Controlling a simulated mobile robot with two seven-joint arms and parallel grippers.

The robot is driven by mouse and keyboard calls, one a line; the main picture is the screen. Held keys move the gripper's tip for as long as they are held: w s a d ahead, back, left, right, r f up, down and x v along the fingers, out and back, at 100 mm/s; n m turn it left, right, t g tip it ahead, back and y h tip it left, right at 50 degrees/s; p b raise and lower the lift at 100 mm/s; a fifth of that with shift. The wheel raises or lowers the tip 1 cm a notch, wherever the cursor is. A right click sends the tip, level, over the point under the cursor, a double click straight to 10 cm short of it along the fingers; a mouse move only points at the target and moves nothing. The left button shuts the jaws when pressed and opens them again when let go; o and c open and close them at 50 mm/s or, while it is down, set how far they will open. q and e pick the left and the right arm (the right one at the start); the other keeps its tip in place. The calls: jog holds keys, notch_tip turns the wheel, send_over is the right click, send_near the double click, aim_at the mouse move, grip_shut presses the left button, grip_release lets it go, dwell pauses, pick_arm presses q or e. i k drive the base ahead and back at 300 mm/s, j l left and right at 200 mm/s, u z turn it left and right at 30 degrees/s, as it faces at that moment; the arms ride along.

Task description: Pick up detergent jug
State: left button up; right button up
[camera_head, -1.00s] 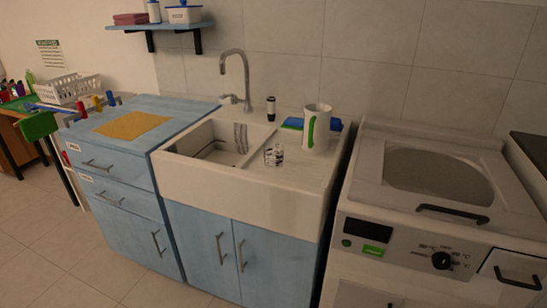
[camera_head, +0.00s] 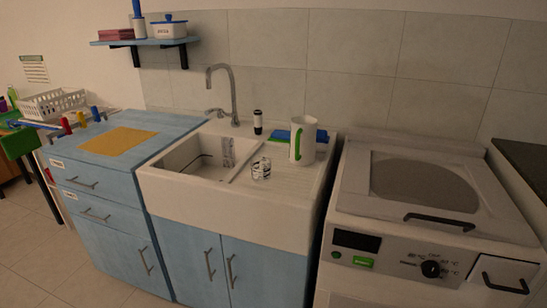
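A white jug (camera_head: 307,141) with a green handle strip on its front stands upright on the drainboard right of the sink basin; I cannot tell for certain that it is the detergent jug. Neither of my grippers is in the head view, so I cannot see their state.
A patterned glass (camera_head: 261,169) stands left of the jug, and a blue item (camera_head: 284,134) lies behind it. The sink (camera_head: 226,205) has a tall faucet (camera_head: 234,95) and a small dark-and-white bottle (camera_head: 258,122). A washing machine (camera_head: 350,197) stands right. The floor (camera_head: 45,262) at left is clear.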

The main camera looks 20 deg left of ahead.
aim_at(303, 145)
jog(key=i+j, duration=0.1)
jog(key=j, duration=0.7)
jog(key=i+j, duration=0.15)
jog(key=j, duration=0.25)
jog(key=i+j, duration=0.1)
jog(key=j, duration=0.3)
jog(key=j+z, duration=0.15)
jog(key=z, duration=0.3)
jog(key=j+z, duration=0.15)
jog(key=z, duration=0.3)
